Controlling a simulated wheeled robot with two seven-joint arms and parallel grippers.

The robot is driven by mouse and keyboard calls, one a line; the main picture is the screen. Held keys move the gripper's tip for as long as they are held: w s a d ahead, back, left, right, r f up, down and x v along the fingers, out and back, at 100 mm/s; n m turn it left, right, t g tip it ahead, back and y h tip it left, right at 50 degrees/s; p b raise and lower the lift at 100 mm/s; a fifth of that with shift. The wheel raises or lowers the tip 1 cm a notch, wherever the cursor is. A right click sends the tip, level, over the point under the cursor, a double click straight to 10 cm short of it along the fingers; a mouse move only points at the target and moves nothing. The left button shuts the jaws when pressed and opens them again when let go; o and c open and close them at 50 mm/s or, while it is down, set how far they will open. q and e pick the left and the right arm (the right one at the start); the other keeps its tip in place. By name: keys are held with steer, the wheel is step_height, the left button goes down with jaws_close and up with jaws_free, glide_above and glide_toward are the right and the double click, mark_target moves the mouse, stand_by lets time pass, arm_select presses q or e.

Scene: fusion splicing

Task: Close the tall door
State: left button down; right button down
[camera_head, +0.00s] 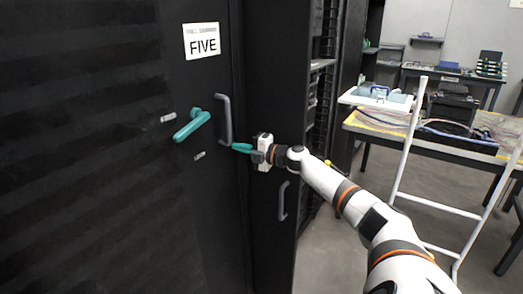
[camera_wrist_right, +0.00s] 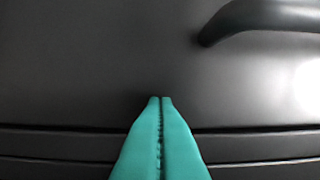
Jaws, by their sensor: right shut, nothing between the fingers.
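The tall black door (camera_head: 205,220) with a white "FIVE" sign (camera_head: 202,41) fills the left of the head view. I cannot tell whether the door is fully flush. My right gripper (camera_head: 236,146) is shut and empty, its teal fingertips at the door's right edge, just below the pull handle. In the right wrist view the closed fingers (camera_wrist_right: 160,100) point at the dark panel; whether they touch is unclear.
Right of the door is a dark panel with a lower grey handle (camera_head: 283,201), then an open rack (camera_head: 322,100). A white ladder-like frame (camera_head: 407,150) and a workbench (camera_head: 440,138) with equipment stand to the right. Grey floor lies between.

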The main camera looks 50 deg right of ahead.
steer(key=v, duration=1.2)
stand_by(0.3)
